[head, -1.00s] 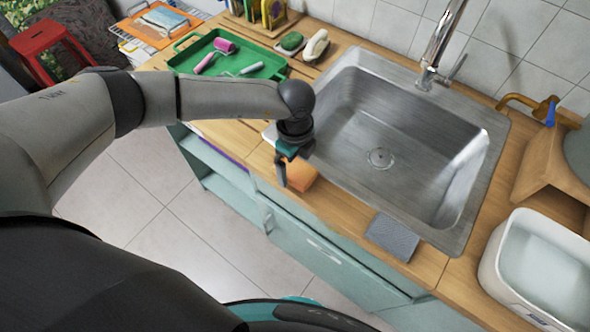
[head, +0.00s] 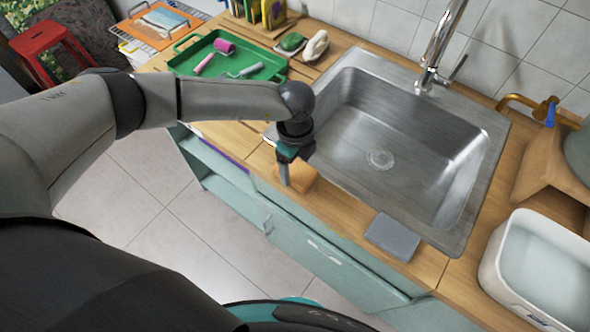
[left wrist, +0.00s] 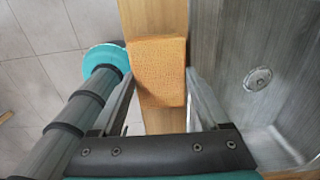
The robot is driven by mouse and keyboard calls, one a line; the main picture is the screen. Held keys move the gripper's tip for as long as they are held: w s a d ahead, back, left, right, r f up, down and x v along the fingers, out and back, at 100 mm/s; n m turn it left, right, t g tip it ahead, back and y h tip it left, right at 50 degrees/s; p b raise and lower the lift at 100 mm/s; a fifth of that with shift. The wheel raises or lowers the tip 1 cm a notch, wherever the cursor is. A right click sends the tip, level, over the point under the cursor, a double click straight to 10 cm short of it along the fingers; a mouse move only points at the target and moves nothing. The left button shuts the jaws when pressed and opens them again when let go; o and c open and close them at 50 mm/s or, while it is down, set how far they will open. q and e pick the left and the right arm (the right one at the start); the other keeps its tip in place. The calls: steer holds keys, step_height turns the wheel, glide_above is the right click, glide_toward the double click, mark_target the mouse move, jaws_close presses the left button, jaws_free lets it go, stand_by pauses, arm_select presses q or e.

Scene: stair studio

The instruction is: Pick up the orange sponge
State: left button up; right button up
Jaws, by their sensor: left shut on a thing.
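The orange sponge (head: 303,181) lies at the wooden counter's front strip, beside the sink's left front corner. My left gripper (head: 285,184) points down at it from above and partly hides it in the head view. In the left wrist view the sponge (left wrist: 158,72) sits between the two fingers (left wrist: 158,88), which are shut on it. The wooden strip shows above and below it there. From these views I cannot tell whether it is clear of the counter. My right gripper is not in view.
The steel sink (head: 420,110) is right of the gripper, with a tall faucet (head: 440,45) behind. A grey sponge (head: 392,237) lies on the front strip. A white basin (head: 540,265) stands at right. A green tray (head: 190,68) with paint rollers is at the back left.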

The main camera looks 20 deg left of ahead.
mark_target(295, 169)
arm_select(q)
step_height(295, 169, up, 20)
stand_by(0.6)
